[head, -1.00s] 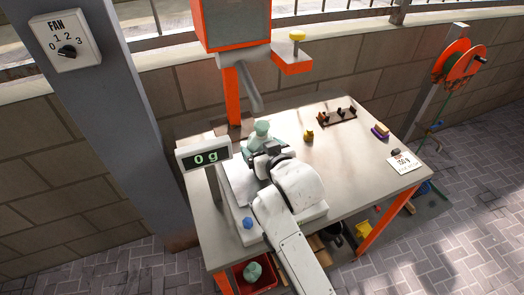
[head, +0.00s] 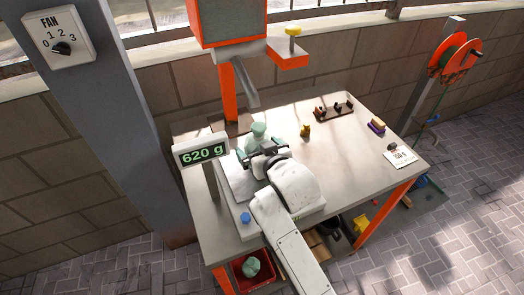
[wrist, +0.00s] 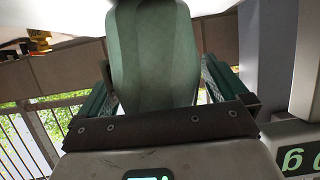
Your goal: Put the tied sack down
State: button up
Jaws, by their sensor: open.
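The pale green tied sack (head: 258,131) is on or at the far part of the white scale (head: 236,178), partly hidden by my gripper. My gripper (head: 263,151) is open, with its fingers around the sack's near side. In the wrist view the green sack (wrist: 153,50) stands between the two spread fingers; the contact with the fingers is hard to see. The scale's display (head: 202,150) reads 620 g. The sack's underside is hidden.
A blue knob-like item (head: 245,218) is at the scale's near left. A small brass-coloured item (head: 305,130), a dark rack (head: 334,108), a purple-and-yellow brush (head: 376,125) and a white card (head: 400,155) are on the table. A red bin (head: 240,282) below holds another green sack (head: 251,267).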

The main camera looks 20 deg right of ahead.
jog(key=v, duration=1.2)
jog(key=shift+r+b, duration=0.15)
jog(key=shift+b, duration=0.25)
jog(key=s+d+f+g, duration=0.1)
jog(key=s+f, duration=0.1)
jog(key=s+d+f+g, duration=0.2)
jog(key=s+f, duration=0.1)
jog(key=s+d+f+g, duration=0.1)
jog(key=s+d+f, duration=0.1)
jog(key=s+f, duration=0.1)
jog(key=shift+s+f+g+h, duration=0.2)
jog(key=shift+f+g+h, duration=0.1)
jog(key=shift+g, duration=0.1)
jog(key=s+d+f+g, duration=0.1)
jog(key=s+f+g, duration=0.3)
jog(key=s, duration=0.5)
jog(key=s+d+f+g, duration=0.1)
jog(key=s+f+g, duration=0.2)
jog(key=s+f, duration=0.3)
jog(key=s, duration=0.4)
jog(key=shift+d+f+g, duration=0.3)
jog(key=shift+d+g, duration=0.1)
jog(key=shift+c, duration=0.3)
